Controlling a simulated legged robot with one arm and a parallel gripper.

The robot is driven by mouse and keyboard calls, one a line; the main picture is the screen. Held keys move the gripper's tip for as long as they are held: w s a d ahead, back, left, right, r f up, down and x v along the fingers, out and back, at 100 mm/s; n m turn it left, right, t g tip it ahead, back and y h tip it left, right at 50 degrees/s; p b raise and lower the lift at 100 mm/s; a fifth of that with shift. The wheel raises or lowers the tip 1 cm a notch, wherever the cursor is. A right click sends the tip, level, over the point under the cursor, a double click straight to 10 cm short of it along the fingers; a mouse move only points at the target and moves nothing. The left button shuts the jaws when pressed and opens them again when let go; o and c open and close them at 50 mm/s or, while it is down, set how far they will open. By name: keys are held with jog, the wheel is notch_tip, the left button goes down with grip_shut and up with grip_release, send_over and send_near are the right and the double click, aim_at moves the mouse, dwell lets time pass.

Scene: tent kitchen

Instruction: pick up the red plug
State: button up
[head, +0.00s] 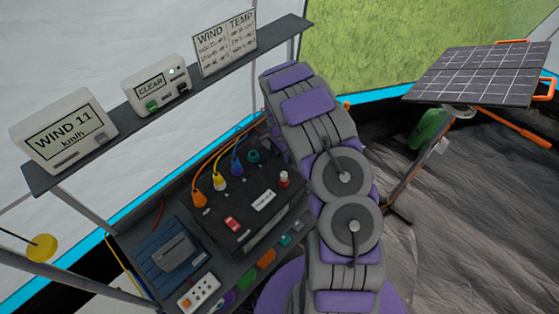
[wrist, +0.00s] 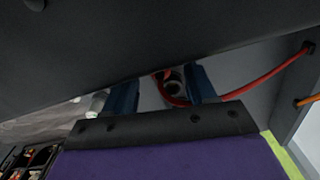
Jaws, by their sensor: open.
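My gripper (wrist: 162,88) shows in the wrist view as two blue fingers, apart and open. Between them a red cable (wrist: 262,80) curves in a loop, with a small dark round part beside it. I cannot tell whether that part belongs to the red plug, and no red plug stands out clearly. In the head view my gripper is hidden; my purple and grey arm reaches toward the far end of the black power box (head: 254,205). Orange (head: 199,198), yellow (head: 219,182) and blue (head: 237,168) plugs stand in the box, each with a cable.
A dark surface (wrist: 130,45) hangs close above the fingers in the wrist view. A shelf (head: 120,122) with displays runs above the box at left. A red switch (head: 232,224) is on the box. A solar panel (head: 480,73) stands right; the tent floor there is open.

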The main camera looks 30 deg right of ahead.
jog(key=shift+a, duration=0.2)
jog(key=shift+c, duration=0.5)
jog(key=shift+d, duration=0.15)
grip_shut()
